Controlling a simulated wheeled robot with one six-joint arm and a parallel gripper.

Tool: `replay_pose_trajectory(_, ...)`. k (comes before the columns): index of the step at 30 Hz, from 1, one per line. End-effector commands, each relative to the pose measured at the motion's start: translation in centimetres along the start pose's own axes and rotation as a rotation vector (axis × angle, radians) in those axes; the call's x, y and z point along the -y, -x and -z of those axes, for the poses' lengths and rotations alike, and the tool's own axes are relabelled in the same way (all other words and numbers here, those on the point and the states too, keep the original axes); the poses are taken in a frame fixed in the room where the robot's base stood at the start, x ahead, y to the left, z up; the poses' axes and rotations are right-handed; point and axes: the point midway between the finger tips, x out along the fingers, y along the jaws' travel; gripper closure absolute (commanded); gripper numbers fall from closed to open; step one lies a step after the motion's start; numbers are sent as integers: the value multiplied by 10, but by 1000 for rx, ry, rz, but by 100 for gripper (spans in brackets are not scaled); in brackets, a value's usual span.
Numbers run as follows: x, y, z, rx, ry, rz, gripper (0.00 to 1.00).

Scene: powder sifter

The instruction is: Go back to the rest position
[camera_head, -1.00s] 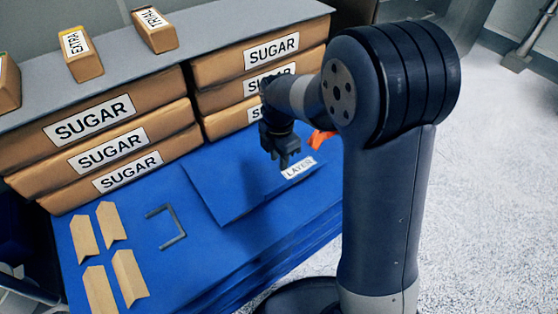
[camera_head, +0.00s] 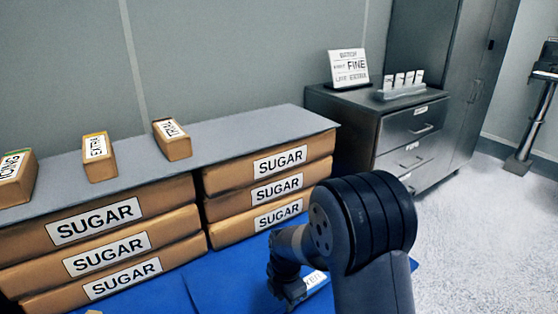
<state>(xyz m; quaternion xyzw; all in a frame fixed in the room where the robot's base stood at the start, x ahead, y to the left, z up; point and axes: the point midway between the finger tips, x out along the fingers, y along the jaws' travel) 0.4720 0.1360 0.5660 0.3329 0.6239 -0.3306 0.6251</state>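My gripper (camera_head: 290,292) hangs at the end of my folded arm, low in the middle of the head view. It points down over the blue work surface (camera_head: 236,270), near the partly visible label (camera_head: 316,279) on it. My arm's large dark joint covers part of the scene to its right. No object shows in the gripper, but the fingers are too small and dark to tell whether they are open.
Brown SUGAR packs (camera_head: 105,231) are stacked under a grey shelf (camera_head: 225,143). On the shelf stand small boxes marked ICING (camera_head: 14,180), EXTRA (camera_head: 98,158) and TRIAL (camera_head: 172,140).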

Motion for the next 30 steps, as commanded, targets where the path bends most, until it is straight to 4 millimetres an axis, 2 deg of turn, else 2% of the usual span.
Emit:
replay_pose_trajectory(1, 1, -11, 0, -1, 0, 3, 73)
replay_pose_trajectory(6, 0, -25, 0, 0, 0, 0, 73)
replay_pose_trajectory(10, 0, -18, 0, 0, 0, -1, 73)
replay_pose_trajectory(23, 0, -22, 0, 0, 0, 0, 73)
replay_pose_trajectory(30, -1, 19, 0, 1, 0, -3, 73)
